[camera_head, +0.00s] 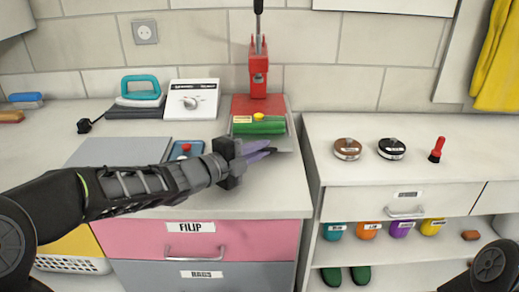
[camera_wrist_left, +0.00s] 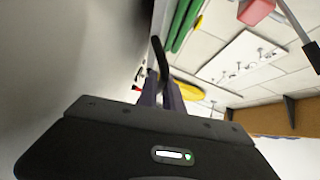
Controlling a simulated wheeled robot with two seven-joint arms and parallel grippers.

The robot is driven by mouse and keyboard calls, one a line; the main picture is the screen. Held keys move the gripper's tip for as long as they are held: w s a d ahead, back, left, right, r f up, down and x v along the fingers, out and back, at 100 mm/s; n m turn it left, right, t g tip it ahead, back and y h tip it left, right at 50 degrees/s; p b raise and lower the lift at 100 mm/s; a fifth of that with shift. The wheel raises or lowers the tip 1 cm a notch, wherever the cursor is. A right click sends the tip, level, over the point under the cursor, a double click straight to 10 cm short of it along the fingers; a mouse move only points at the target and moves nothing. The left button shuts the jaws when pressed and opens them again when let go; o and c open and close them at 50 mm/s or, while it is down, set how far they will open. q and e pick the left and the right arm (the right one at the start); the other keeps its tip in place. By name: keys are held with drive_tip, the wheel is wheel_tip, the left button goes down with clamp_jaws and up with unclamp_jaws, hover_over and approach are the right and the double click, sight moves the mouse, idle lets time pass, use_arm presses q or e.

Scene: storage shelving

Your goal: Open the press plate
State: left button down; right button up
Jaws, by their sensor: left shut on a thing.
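The red press (camera_head: 258,82) stands at the back of the counter with its lever upright. Its green press plate (camera_head: 259,127) lies flat on the base, with a yellow knob (camera_head: 258,116) on top. My left gripper (camera_head: 268,151) is at the front of the press, its purple fingers shut on a thin dark curved handle. In the left wrist view the dark handle (camera_wrist_left: 158,58) rises between the fingers (camera_wrist_left: 163,92), and green edges of the plate (camera_wrist_left: 183,25) show beyond. How the handle joins the plate is hidden. My right gripper is out of view.
A teal iron (camera_head: 140,90), a white box with a dial (camera_head: 192,100) and a grey board (camera_head: 118,151) are on the counter left of the press. Two round lidded items (camera_head: 347,149) and a red stamp (camera_head: 437,149) sit on the right counter, which has a gap beside it.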

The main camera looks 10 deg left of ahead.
use_arm(q)
drive_tip(key=c, duration=1.5)
unclamp_jaws()
drive_tip(key=p+v, duration=0.1)
drive_tip(key=v, duration=0.7)
drive_tip(key=shift+f, duration=0.1)
drive_tip(key=shift+w, duration=0.1)
